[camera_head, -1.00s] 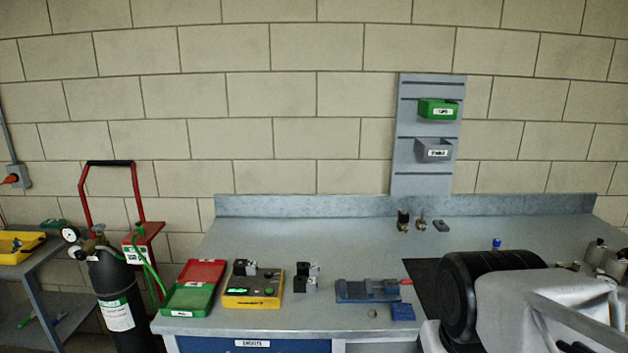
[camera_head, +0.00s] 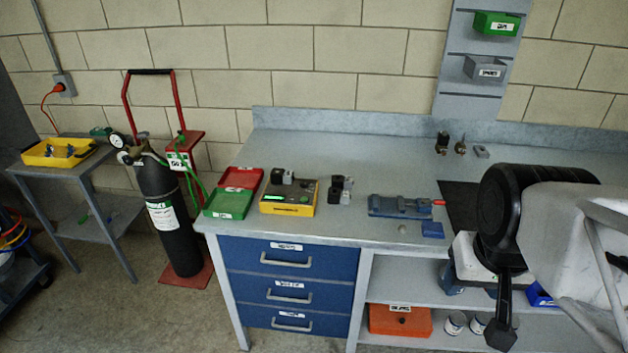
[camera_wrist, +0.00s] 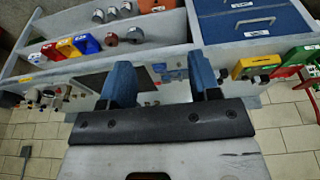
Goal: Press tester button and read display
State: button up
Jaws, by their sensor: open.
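The tester (camera_head: 290,197) is a yellow box with a dark top panel, lying near the front edge of the bench. A dark block (camera_head: 283,176) stands at its back edge. The button and display are too small to tell apart or read. The tester also shows at the right of the tilted wrist view (camera_wrist: 257,66). My gripper (camera_wrist: 163,82) is open, its two blue fingers wide apart with nothing seen between their tips. It is well away from the tester. In the head view my arm is at the right and the fingertips cannot be made out.
Red and green trays (camera_head: 230,201) lie left of the tester. Dark blocks (camera_head: 341,189) and a blue vise (camera_head: 400,206) are to its right. A gas cylinder (camera_head: 172,215) stands left of the bench. Blue drawers (camera_head: 290,258) are below. The bench behind the tester is clear.

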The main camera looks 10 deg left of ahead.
grip_shut()
dwell(0.3)
dwell(1.4)
